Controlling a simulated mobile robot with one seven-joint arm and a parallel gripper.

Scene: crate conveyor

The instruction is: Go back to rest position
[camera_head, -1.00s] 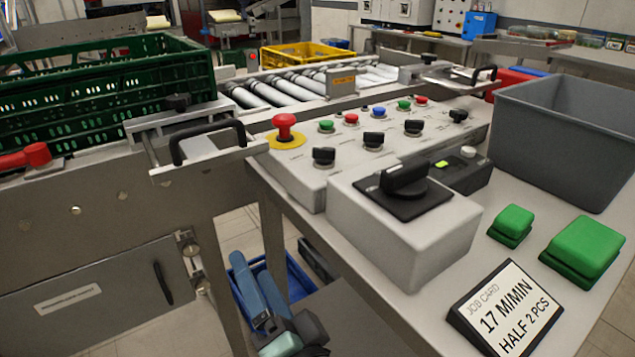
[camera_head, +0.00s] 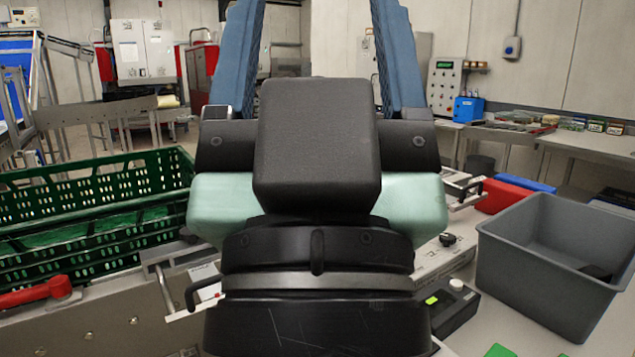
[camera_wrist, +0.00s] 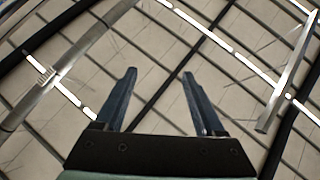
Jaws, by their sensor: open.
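My gripper (camera_head: 316,45) is raised large in the middle of the head view, its two blue fingers pointing up and spread apart. In the wrist view my gripper (camera_wrist: 158,85) is open with nothing between the fingers, and it faces the ceiling beams and lights. My wrist hides most of the control panel (camera_head: 445,258) behind it; only its right part shows.
A green crate (camera_head: 100,180) stands at the left, near a red handle (camera_head: 35,294). A grey bin (camera_head: 540,275) stands on the bench at the right, with a red box (camera_head: 505,196) behind it. Open space lies above the bench.

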